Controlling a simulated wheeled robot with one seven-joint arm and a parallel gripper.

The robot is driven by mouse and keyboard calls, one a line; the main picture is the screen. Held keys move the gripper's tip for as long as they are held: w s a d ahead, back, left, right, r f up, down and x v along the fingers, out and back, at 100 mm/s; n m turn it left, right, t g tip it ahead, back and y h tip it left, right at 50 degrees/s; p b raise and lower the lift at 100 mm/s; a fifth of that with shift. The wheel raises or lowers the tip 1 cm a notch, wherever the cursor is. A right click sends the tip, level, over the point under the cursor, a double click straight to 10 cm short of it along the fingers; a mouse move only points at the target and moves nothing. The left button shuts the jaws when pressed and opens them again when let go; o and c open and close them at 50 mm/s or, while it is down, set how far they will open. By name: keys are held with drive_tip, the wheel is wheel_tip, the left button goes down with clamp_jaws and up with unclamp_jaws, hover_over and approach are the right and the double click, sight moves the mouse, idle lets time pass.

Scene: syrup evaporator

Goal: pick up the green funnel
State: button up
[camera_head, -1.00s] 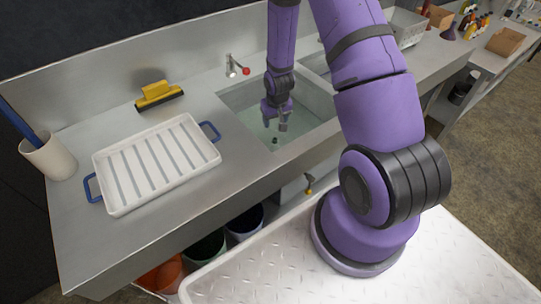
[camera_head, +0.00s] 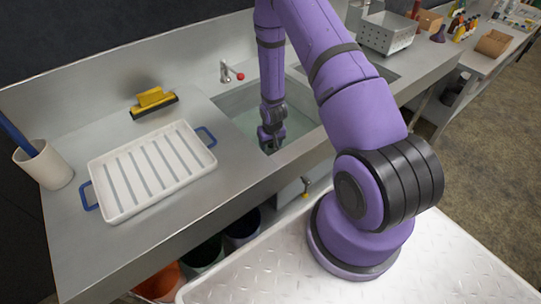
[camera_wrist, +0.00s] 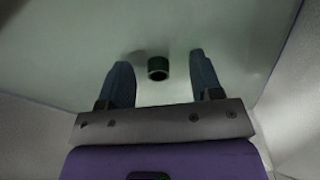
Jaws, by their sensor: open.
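The green funnel (camera_wrist: 158,73) seems to be the small, dark green, round piece with an open top in the wrist view. It lies in the sink basin (camera_head: 240,107), seen through pale greenish water, with a faint shadow beside it. My gripper (camera_wrist: 160,63) is open, one finger to the left of this piece and one to the right, neither touching it in this view. How far the piece lies below the fingertips I cannot tell. In the head view my gripper (camera_head: 271,142) points down into the sink near its front edge and hides the piece.
A white ribbed tray (camera_head: 108,207) with blue handles lies on the counter left of the sink. A red-knobbed tap (camera_head: 229,72) stands behind the basin. A white cup (camera_head: 46,167) stands at far left, a perforated metal box (camera_head: 385,37) at right.

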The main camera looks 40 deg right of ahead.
sight(271, 147)
drive_tip(key=shift+w+d+f, duration=0.1)
drive_tip(key=shift+f, duration=0.7)
drive_tip(key=shift+w+d+f, duration=0.1)
drive_tip(key=shift+f, duration=0.65)
drive_tip(key=c, duration=0.9)
drive_tip(key=shift+c, duration=0.2)
drive_tip(key=shift+r, duration=0.2)
clamp_jaws()
wheel_tip(271, 147, up, 10)
drive_tip(key=shift+f, duration=0.15)
